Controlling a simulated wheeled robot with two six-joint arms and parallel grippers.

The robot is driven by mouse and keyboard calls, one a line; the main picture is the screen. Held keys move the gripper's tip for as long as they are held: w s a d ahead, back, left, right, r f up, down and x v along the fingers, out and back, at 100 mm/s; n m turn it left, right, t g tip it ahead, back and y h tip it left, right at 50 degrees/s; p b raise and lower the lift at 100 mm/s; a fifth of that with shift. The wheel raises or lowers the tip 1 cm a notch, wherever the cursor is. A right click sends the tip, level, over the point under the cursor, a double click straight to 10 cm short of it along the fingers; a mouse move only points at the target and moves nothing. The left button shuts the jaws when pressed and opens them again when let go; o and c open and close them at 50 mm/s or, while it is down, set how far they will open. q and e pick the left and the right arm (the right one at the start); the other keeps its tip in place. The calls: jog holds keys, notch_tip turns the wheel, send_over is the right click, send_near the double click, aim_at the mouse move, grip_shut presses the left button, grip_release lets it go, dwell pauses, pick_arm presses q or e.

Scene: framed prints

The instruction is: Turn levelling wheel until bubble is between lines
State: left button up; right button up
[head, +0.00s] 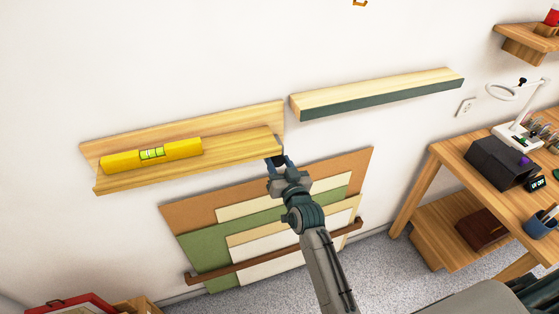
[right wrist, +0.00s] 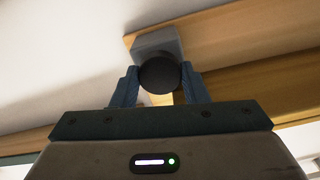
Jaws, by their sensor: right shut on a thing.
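A yellow spirit level (head: 150,155) lies on a wooden wall ledge (head: 225,170), towards its left end. Its vial (head: 152,153) shows yellow-green with dark lines; the bubble is too small to place against them. My right gripper (head: 277,160) is at the ledge's right end, below its edge. In the right wrist view its fingers (right wrist: 158,88) are shut on a dark round wheel (right wrist: 158,75), which sits in front of a grey block (right wrist: 157,42) under the ledge. The wheel is mostly hidden by the gripper in the head view. My left gripper is not in view.
A second ledge (head: 375,95) with a dark green front edge is on the wall to the right. Boards and mats (head: 200,243) lean below behind a brown rail (head: 275,256). A wooden desk (head: 478,165) with a lamp stands at the right.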

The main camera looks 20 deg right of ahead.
jog(key=m+p, duration=0.2)
jog(key=m, duration=0.1)
jog(key=shift+r+m, duration=0.2)
jog(key=shift+m, duration=0.1)
jog(key=shift+f+m+p, duration=0.1)
jog(key=shift+m+p, duration=0.65)
jog(key=shift+m, duration=0.75)
jog(key=o, duration=1)
jog(key=shift+c, duration=0.2)
jog(key=shift+s+f, duration=0.1)
jog(key=shift+s+f, duration=0.1)
jog(key=shift+s, duration=0.15)
jog(key=s+b, duration=0.4)
jog(key=s, duration=0.6)
jog(key=shift+d, duration=0.2)
